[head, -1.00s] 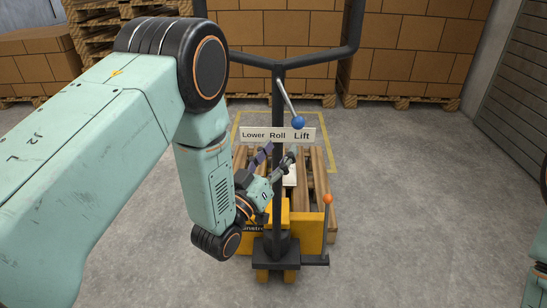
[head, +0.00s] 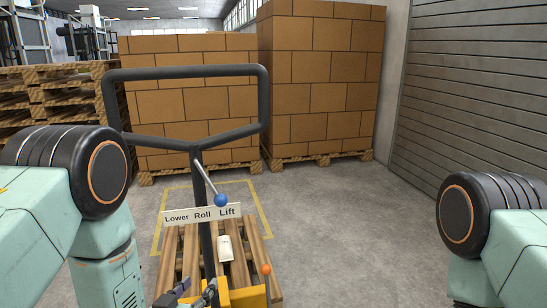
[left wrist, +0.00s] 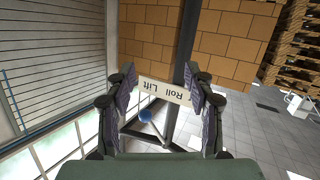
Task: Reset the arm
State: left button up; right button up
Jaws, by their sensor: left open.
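My left arm comes in from the left in the head view, and my left gripper (head: 192,293) shows at the bottom, beside the jack's dark post. The left wrist view shows its two fingers (left wrist: 155,110) spread wide, with the sign and post beyond them and nothing held. My right arm shows at the right edge, but its gripper is out of view. The pallet jack's dark handle (head: 188,71) rises in the middle. Its lever has a blue ball (head: 221,200), also seen in the left wrist view (left wrist: 145,116), beside the "Lower Roll Lift" sign (head: 203,214).
A wooden pallet (head: 258,249) with a small white item (head: 225,248) stands behind the yellow jack body (head: 247,296), which has an orange knob (head: 266,269). Stacked boxes (head: 321,90) stand at the back. Clear floor lies to the right, before a shutter (head: 450,110).

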pick_arm(q)
jog(key=s+a+f+g+y, duration=0.25)
jog(key=s+f+g, duration=0.45)
jog(key=s+f, duration=0.55)
jog(key=s+a+f+g, duration=0.1)
jog(key=s+g, duration=0.3)
jog(key=s, duration=0.7)
jog(key=s+a+f+g, duration=0.1)
jog(key=s+g, duration=0.3)
jog(key=s, duration=0.8)
jog(key=shift+f+n, duration=0.4)
jog(key=shift+f, duration=0.25)
